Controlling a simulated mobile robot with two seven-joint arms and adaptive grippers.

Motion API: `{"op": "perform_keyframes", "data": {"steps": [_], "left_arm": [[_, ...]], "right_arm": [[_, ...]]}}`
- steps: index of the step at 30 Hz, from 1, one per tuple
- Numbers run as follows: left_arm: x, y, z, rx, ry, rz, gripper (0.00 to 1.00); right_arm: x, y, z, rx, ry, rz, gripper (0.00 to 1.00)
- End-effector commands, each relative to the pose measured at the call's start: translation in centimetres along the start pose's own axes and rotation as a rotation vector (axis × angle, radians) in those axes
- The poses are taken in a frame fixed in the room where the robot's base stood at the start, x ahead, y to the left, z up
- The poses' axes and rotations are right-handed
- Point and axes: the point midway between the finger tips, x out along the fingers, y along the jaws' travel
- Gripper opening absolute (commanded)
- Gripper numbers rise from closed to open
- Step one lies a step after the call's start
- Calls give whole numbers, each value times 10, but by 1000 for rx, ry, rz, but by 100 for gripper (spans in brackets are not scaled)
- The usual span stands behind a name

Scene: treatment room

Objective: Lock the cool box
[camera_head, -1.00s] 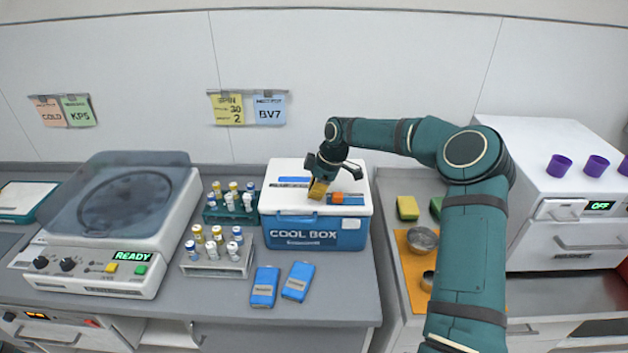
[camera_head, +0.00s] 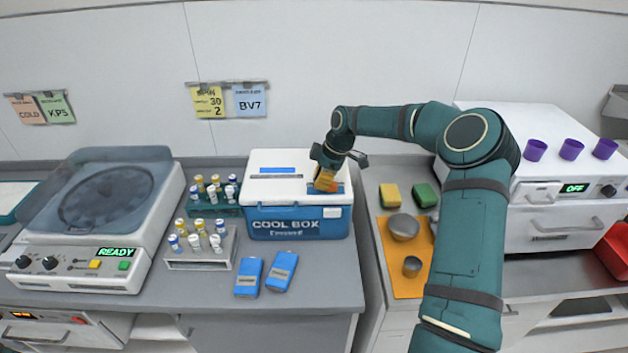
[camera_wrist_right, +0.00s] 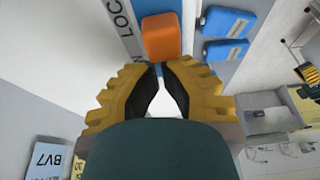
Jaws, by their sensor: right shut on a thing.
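The cool box (camera_head: 262,212) is a blue box with a white lid, and the lid is down. On its lid, toward the right, is an orange latch knob (camera_wrist_right: 160,36) on a blue strip. Part of a "LOCK"-like label (camera_wrist_right: 124,14) shows beside the knob in the right wrist view. My right gripper (camera_head: 326,184) reaches down onto the lid from the right, its yellow fingers (camera_wrist_right: 162,72) shut on the knob. The fingers partly hide the knob in the head view.
Two blue packs (camera_head: 265,273) lie before the box. Tube racks (camera_head: 202,260) and a centrifuge (camera_head: 92,222) marked READY stand to the left. An orange mat (camera_head: 408,285) with metal bowls (camera_head: 404,227) and two sponges (camera_head: 390,195) lie to the right.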

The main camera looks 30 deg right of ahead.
Motion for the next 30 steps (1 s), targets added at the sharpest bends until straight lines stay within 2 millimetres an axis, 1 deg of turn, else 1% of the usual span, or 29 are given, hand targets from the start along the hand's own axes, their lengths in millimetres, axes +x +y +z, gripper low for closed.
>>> {"op": "perform_keyframes", "data": {"steps": [6,16,20,25,27,30], "left_arm": [[0,0,0,0,0,0,100],[0,0,0,0,0,0,100],[3,-1,0,0,0,0,100],[9,-3,1,-1,0,-1,100],[8,-3,1,-1,0,-1,100],[8,-3,1,-1,1,-1,100]], "right_arm": [[-2,0,6,1,-2,0,0],[-1,0,5,1,-3,0,0],[3,-2,-6,-3,-1,0,0],[13,-9,-34,-4,0,1,0],[-8,-6,-31,3,-1,8,0],[-31,-7,-31,3,0,7,0]]}}
